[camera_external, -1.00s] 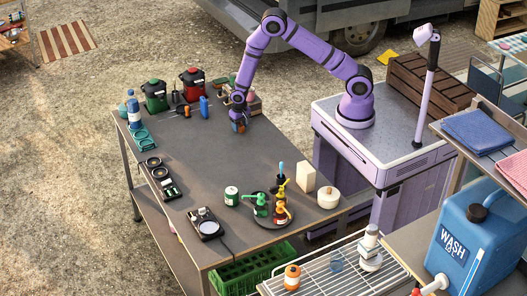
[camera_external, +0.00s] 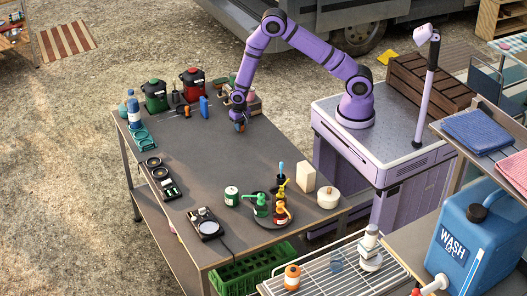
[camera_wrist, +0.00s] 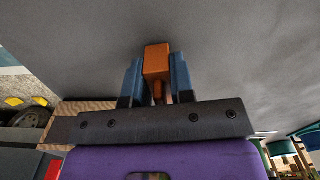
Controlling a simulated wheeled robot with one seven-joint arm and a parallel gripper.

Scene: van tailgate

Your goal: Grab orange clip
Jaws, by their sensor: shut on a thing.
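In the wrist view the orange clip (camera_wrist: 157,60) is between the two blue-grey fingers of my gripper (camera_wrist: 157,82), which is shut on it. Its blocky orange end sticks out past the fingertips, and a narrower orange part lies between the fingers. In the external view my gripper (camera_external: 239,127) is low at the far part of the grey table (camera_external: 225,160). Only a small orange spot shows there, and I cannot tell whether the clip touches the table.
Green (camera_external: 154,95) and red (camera_external: 191,84) pots and a blue clip-like item (camera_external: 204,107) stand left of my gripper. The table's middle is clear.

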